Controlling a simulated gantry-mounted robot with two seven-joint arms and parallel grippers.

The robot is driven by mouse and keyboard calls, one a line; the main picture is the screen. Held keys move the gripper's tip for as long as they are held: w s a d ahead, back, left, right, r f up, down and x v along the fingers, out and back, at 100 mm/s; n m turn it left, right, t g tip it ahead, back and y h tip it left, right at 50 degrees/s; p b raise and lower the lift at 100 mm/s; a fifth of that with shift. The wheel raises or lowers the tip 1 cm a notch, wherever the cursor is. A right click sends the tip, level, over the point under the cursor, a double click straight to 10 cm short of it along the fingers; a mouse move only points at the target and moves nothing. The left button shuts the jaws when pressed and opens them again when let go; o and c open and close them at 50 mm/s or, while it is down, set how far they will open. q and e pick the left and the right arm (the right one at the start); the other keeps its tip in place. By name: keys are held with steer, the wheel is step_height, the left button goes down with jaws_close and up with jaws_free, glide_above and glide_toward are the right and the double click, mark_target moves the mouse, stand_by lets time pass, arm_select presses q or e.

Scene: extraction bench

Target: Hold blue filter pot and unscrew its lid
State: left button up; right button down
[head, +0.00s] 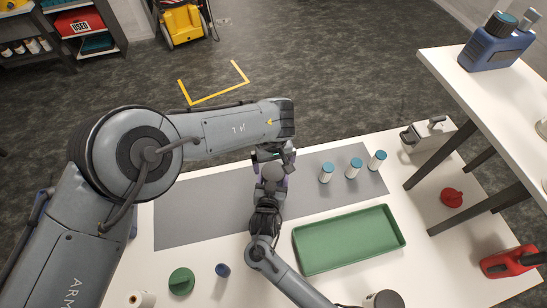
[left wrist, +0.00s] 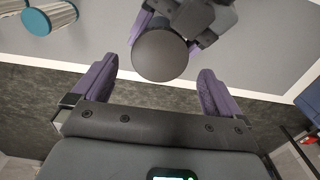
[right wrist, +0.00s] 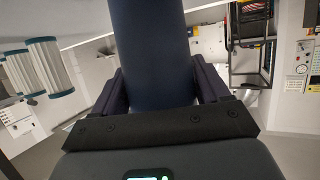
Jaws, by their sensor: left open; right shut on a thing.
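The blue filter pot (right wrist: 152,50) is a dark blue cylinder between the fingers of my right gripper (right wrist: 157,75), which is shut on it. In the left wrist view, a round dark grey end (left wrist: 160,56), apparently the pot's lid, faces my left gripper. My left gripper (head: 273,156) is open, its purple fingers on either side of that end with gaps at both sides. The left fingertips seem not to touch it. In the head view the two grippers meet above the grey mat (head: 190,217), and my arms hide most of the pot.
Several white filters with blue caps (head: 354,168) stand on the mat's right part. A green tray (head: 350,240) lies in front. A green lid (head: 181,281), a small blue cap (head: 222,270) and a red lid (head: 452,197) lie on the white bench. The mat's left part is clear.

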mark_target(273, 172)
arm_select(q)
steer(key=shift+f, duration=2.25)
steer(key=c, duration=1.1)
steer(key=n, duration=0.3)
steer(key=o, duration=1.1)
steer(key=shift+s, duration=0.1)
